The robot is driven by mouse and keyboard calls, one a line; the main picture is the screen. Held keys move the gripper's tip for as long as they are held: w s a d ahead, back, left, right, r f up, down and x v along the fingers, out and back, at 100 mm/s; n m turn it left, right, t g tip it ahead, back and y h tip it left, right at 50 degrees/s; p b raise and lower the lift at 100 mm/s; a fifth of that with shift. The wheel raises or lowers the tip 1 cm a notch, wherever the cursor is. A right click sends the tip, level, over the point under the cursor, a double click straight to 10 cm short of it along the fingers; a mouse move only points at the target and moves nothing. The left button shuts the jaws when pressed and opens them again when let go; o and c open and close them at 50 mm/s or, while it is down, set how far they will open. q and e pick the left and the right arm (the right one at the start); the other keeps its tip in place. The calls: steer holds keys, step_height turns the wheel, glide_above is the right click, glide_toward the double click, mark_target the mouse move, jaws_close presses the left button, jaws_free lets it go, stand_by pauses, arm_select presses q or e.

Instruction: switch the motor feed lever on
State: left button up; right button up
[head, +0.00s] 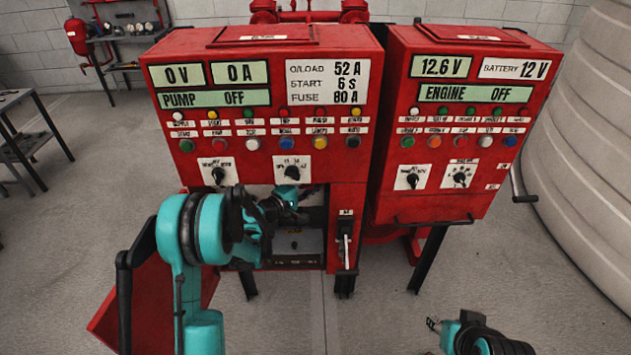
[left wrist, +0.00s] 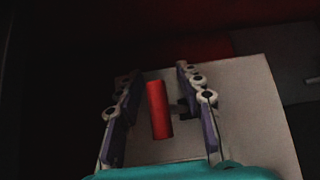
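A red cylindrical handle (left wrist: 159,110) stands in front of a pale plate (left wrist: 250,105) in the left wrist view; I cannot tell for sure whether it is the motor feed lever. My left gripper (left wrist: 157,72) is open, with one finger on each side of the handle and gaps visible. In the head view my left arm reaches into the open lower compartment (head: 295,243) of the left red cabinet (head: 265,130), hiding the handle. A lever switch with a pale metal handle (head: 346,246) is on the right of that compartment. My right gripper (head: 432,323) is low at right, empty.
A red door panel (head: 150,305) hangs open at the lower left, close to my left arm. The right red cabinet (head: 460,130) reads ENGINE OFF; the left reads PUMP OFF. A large ribbed tank (head: 585,150) stands at right. The floor between them is clear.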

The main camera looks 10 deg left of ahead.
arm_select(q)
steer(key=v, duration=1.2)
steer(key=s+d+r+m+g+y, duration=0.25)
steer(key=s+d+m+g, duration=0.35)
steer(key=s+d, duration=0.4)
steer(key=s+a+m+g+y, duration=0.2)
steer(key=s+m+y, duration=0.4)
steer(key=s, duration=1.2)
steer(key=shift+s+a+f+m, duration=0.3)
steer(key=shift+s+f+m, duration=0.05)
steer(key=shift+f+m, duration=0.05)
